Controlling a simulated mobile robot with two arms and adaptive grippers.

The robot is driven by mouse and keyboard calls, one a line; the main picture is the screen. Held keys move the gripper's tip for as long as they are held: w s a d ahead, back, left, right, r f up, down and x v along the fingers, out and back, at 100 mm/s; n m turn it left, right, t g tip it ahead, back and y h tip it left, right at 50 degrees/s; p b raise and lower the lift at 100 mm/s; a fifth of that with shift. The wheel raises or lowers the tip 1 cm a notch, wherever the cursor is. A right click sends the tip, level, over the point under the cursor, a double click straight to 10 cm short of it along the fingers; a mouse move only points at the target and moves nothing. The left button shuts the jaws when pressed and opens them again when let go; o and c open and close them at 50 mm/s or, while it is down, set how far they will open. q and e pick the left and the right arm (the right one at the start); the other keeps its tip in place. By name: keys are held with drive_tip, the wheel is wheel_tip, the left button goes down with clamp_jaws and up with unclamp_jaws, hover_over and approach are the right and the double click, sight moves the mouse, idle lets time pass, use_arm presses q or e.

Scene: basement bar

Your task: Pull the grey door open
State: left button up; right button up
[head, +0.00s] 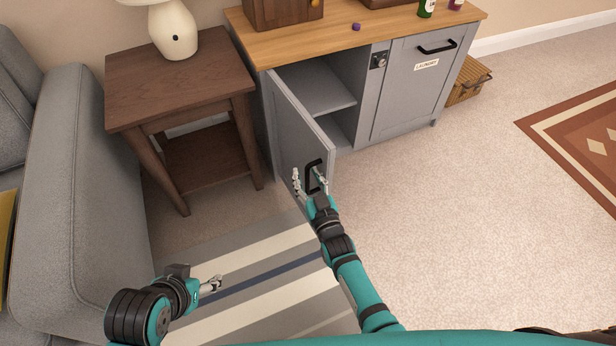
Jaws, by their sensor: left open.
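The grey door (293,122) of the grey cabinet stands swung well out from its opening, hinged at the left. Its black handle (311,176) is near the door's free edge. My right gripper (309,181) is at the handle, with its fingers spread apart to either side of it. I cannot tell whether a finger touches the handle. My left gripper (213,284) is low at the left, over the striped rug, open and empty, well away from the door. The cabinet's inner shelf (315,88) shows behind the door.
A second cabinet door labelled laundry (415,85) is shut. A brown side table (180,85) with a lamp (172,30) stands left of the door. A grey sofa (85,190) is at the far left. The carpet right of my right arm is clear.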

drive_tip(key=v, duration=1.2)
idle(0.3)
